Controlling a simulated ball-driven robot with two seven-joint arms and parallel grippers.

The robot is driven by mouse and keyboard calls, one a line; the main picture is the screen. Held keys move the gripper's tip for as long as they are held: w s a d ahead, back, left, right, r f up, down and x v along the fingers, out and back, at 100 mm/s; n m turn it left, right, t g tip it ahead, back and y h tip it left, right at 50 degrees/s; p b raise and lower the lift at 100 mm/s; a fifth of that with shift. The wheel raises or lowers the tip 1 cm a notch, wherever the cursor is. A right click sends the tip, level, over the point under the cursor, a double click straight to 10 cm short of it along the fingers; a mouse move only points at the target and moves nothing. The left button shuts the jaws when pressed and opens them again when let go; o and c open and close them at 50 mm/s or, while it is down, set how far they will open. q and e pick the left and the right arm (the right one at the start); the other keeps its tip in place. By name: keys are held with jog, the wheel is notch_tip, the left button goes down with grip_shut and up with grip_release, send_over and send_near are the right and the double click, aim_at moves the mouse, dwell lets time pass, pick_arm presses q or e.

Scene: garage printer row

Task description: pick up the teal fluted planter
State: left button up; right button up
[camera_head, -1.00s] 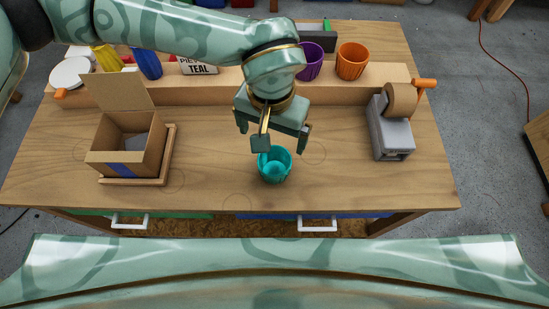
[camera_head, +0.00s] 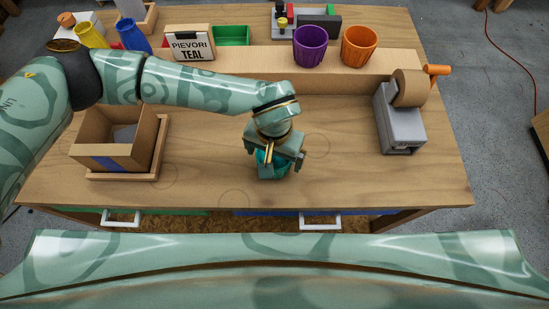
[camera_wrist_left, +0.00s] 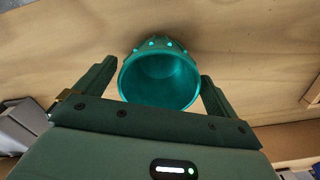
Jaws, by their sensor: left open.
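The teal fluted planter (camera_head: 274,172) stands on the wooden workbench, mostly hidden under my left gripper in the head view. In the left wrist view the teal planter (camera_wrist_left: 160,77) sits between the two fingers, its round opening facing the camera. My left gripper (camera_head: 274,167) is open, with one finger on each side of the planter. In the left wrist view the left gripper (camera_wrist_left: 158,82) shows a gap on the right side; whether the left finger touches the planter I cannot tell. My right gripper is not in view.
An open cardboard box (camera_head: 112,140) sits on a wooden tray at the left. A grey tape dispenser (camera_head: 400,125) stands at the right. Purple (camera_head: 310,46) and orange (camera_head: 359,46) planters and a "PIEVORI TEAL" sign (camera_head: 189,43) are at the back. The bench between planter and dispenser is clear.

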pick_arm(q)
notch_tip(320, 180, down, 3)
jog(key=shift+w+r, duration=0.1)
jog(key=c, duration=1.1)
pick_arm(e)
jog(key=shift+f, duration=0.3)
pick_arm(q)
jog(key=shift+c, duration=0.2)
jog(key=shift+r, duration=0.5)
notch_tip(320, 180, up, 3)
jog(key=shift+f+p, duration=0.1)
jog(key=shift+p, duration=1)
jog(key=s+r+p, duration=0.9)
jog(key=s+p, duration=0.1)
jog(key=s, duration=0.4)
jog(key=shift+a, duration=0.3)
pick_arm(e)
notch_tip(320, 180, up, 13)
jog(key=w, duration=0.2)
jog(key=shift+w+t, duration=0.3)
